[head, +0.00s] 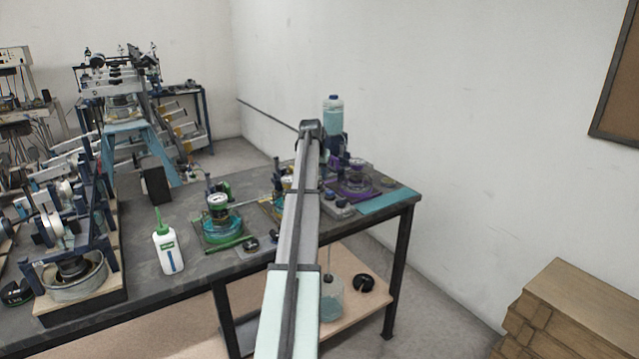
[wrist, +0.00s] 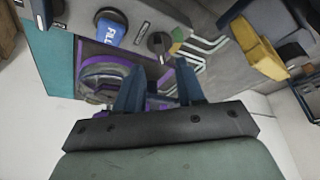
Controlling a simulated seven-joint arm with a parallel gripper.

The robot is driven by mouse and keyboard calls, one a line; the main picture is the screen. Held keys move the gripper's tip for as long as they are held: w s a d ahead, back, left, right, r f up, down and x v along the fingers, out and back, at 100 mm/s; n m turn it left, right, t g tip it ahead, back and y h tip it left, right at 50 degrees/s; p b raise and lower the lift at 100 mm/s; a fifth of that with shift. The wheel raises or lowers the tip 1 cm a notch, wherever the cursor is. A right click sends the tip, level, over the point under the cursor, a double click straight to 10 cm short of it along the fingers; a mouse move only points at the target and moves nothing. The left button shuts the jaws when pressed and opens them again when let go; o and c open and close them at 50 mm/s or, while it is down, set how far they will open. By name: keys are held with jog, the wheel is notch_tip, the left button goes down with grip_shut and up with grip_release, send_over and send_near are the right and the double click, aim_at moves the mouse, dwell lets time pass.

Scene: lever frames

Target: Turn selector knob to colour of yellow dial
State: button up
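In the wrist view, a round black knob (wrist: 159,42) sits on a grey panel with pale and green stripes; it looks like the selector knob, but its setting is too small to read. My gripper (wrist: 160,76) is open and empty, its two dark blue fingers apart over the purple-ringed fixture (wrist: 90,72), a little short of the knob. The head view shows that purple fixture (head: 357,184) at the bench's right end. Yellow parts (head: 272,207) show beside my arm; the arm hides most of that fixture, and no yellow dial face is readable.
A green-ringed gauge (head: 218,202) and a white bottle with a green cap (head: 166,248) stand left of my arm on the dark bench (head: 190,290). A clear bottle of bluish liquid (head: 333,117) stands at the back. In the wrist view, a yellow block (wrist: 257,48) is at right.

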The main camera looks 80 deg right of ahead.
aim_at(320, 184)
jog(key=shift+x, duration=2.55)
jog(key=shift+c, duration=0.4)
grip_shut()
